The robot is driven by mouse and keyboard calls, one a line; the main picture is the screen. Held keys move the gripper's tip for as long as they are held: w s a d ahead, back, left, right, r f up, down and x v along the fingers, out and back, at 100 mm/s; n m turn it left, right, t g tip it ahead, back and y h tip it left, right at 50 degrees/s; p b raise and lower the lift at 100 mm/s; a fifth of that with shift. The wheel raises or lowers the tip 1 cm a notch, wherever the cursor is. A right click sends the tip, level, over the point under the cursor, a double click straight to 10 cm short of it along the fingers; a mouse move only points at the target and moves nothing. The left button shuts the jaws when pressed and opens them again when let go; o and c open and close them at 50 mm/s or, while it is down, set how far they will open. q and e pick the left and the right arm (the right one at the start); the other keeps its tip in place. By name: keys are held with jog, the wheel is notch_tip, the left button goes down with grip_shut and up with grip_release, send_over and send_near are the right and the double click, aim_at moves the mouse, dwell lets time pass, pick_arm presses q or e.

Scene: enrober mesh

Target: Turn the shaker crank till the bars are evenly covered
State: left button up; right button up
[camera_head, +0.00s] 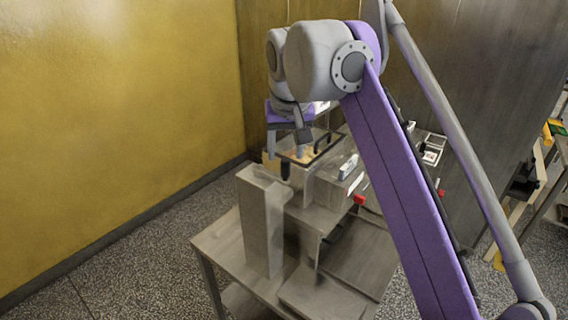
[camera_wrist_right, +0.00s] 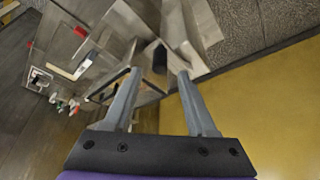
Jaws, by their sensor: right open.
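The shaker stands on a grey metal table (camera_head: 222,243) and has a black-rimmed mesh tray (camera_head: 328,143) on top. Tan material, perhaps the bars, shows in the tray; how evenly it is covered is too small to tell. A dark upright knob (camera_head: 285,171), seemingly the crank handle, stands at the tray's near left side. My right gripper (camera_head: 298,151) hangs over this area. In the right wrist view, my right gripper (camera_wrist_right: 159,75) is open, with the black knob (camera_wrist_right: 160,58) showing beyond and between its fingertips, apparently apart from them. My left gripper is out of view.
A tall grey block (camera_head: 262,222) rises from the table in front of the knob. A red part (camera_head: 359,200) sits on the machine's right. A yellow wall (camera_head: 120,120) bounds the left. Open speckled floor (camera_head: 130,265) lies left of the table.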

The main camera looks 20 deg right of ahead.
aim_at(285, 161)
jog(key=x, duration=0.3)
jog(key=shift+s+f, duration=0.2)
jog(key=shift+f, duration=0.15)
jog(key=shift+w+f, duration=0.3)
jog(key=shift+w, duration=0.1)
jog(key=shift+c, duration=0.4)
jog(key=shift+s, duration=0.1)
grip_shut()
